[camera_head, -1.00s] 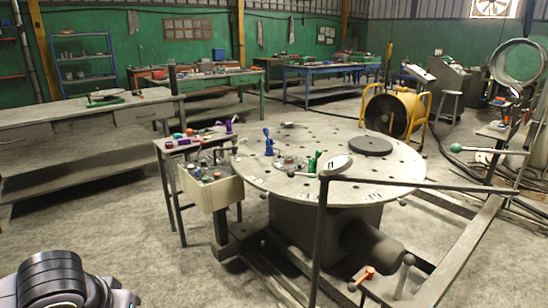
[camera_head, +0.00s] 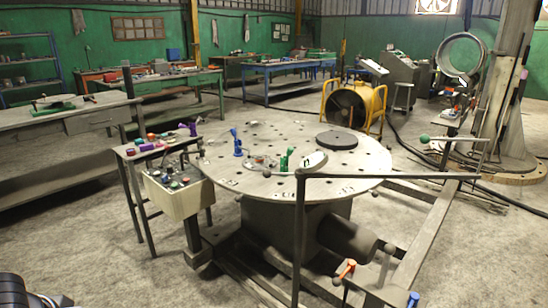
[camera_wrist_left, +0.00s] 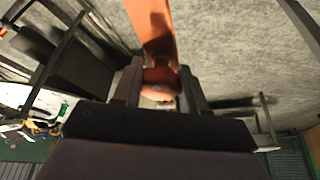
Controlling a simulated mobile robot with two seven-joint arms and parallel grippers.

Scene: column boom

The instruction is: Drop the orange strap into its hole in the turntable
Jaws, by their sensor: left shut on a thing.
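My left gripper (camera_wrist_left: 160,92) is shut on the orange strap (camera_wrist_left: 153,30) in the left wrist view. The strap extends away from the fingers toward the top of the picture, over grey floor. In the head view the round grey turntable (camera_head: 350,168) stands in the middle, with many small holes in its top. A blue clamp (camera_head: 237,144), a green clamp (camera_head: 285,160) and a black disc (camera_head: 337,140) are on it. I cannot tell which hole belongs to the strap. The left gripper does not show in the head view, and the right gripper is in neither view.
A dark rail (camera_head: 390,176) on a post crosses in front of the turntable. A small side table (camera_head: 145,150) and a control box (camera_head: 175,199) stand at its left. A yellow-framed fan (camera_head: 353,104) is behind it.

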